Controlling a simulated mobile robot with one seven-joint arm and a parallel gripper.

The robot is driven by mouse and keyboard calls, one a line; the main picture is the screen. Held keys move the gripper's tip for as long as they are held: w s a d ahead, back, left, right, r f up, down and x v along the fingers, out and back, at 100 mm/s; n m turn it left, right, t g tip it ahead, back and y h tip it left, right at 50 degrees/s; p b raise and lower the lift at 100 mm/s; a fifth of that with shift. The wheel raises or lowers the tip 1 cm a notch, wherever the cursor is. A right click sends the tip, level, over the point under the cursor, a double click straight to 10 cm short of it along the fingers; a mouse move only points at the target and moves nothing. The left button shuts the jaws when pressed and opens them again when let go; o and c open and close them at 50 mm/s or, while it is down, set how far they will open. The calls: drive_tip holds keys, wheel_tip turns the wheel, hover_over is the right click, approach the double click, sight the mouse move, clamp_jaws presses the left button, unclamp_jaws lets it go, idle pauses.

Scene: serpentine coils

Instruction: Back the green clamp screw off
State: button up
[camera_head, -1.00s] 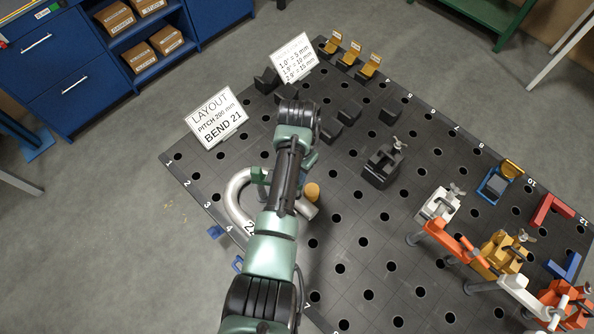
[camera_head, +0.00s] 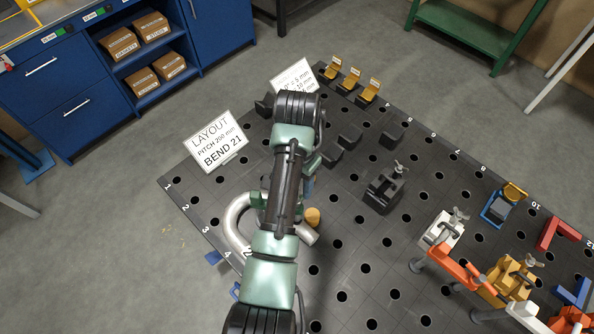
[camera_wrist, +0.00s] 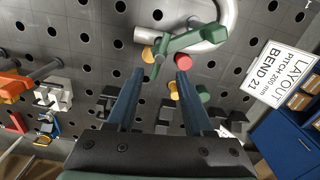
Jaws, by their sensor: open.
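The green clamp (camera_wrist: 190,40) shows in the wrist view, its arm lying across the bent silver pipe (camera_wrist: 231,16). A narrow grey-green part, seemingly its screw (camera_wrist: 158,64), points down the picture from the clamp's left end. My gripper (camera_wrist: 161,77) is open, with its two dark blue fingers either side of that part in the picture and nothing held. I cannot tell whether the fingertips are level with the screw. In the head view my arm hides most of the clamp and my fingers; the pipe (camera_head: 234,226) curves out at the left.
A red cylinder (camera_wrist: 180,63) and a yellow piece (camera_wrist: 148,54) are close to my fingertips in the wrist view. A black clamp block (camera_head: 383,188) stands to the right on the perforated table (camera_head: 345,250). White, orange and yellow clamps crowd the right. A layout sign (camera_head: 215,139) stands left.

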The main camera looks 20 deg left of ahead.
wheel_tip(320, 180, up, 6)
drive_tip(key=shift+f+p, duration=0.1)
drive_tip(key=shift+p, duration=0.65)
drive_tip(key=shift+w, duration=0.1)
drive_tip(key=w+d+r+t+y+b, duration=0.1)
drive_tip(key=w+d+r+t+b, duration=0.2)
drive_tip(key=w+r+t, duration=0.55)
drive_tip(key=w+d+r+t+b, duration=0.4)
drive_tip(key=w+r+t, duration=0.1)
drive_tip(key=r, duration=0.6)
drive_tip(key=s+d+r+n+t+b, duration=0.1)
drive_tip(key=s+d+r+t, duration=0.2)
drive_tip(key=r, duration=0.6)
drive_tip(key=s+d+r+n+t+b, duration=0.1)
drive_tip(key=s+d+r+t+b, duration=0.1)
drive_tip(key=s+r+t, duration=0.45)
drive_tip(key=s+d+r+t+h+b, duration=0.1)
drive_tip(key=s+r+t, duration=0.3)
drive_tip(key=s+r, duration=0.5)
wheel_tip(320, 180, up, 3)
drive_tip(key=shift+s+d+f+n, duration=0.15)
drive_tip(key=shift+s+d+n, duration=0.15)
drive_tip(key=shift+d, duration=0.35)
